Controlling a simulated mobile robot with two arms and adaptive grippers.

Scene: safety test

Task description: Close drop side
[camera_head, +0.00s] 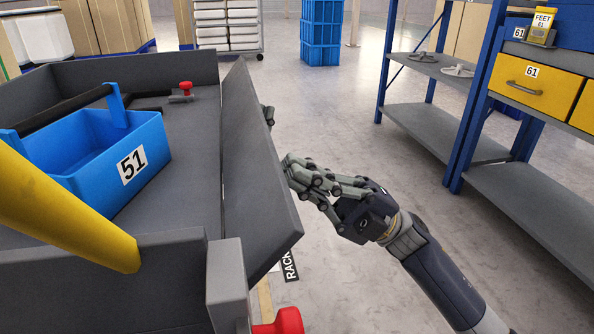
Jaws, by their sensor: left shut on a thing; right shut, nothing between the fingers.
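The drop side (254,180) is a dark grey panel along the right side of a grey cart (190,160). It leans outward from the cart, and its bare inner face shows. My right gripper (297,180) is shut and empty just outside the panel's right edge; whether it touches cannot be told. Red knobs show at the cart's far end (186,86) and near corner (280,322).
A yellow tube (60,205) crosses the left foreground. A blue-framed shelf (520,190) with a yellow drawer (532,84) stands at right. Floor between cart and shelf is clear. Blue crates (321,35) stand behind.

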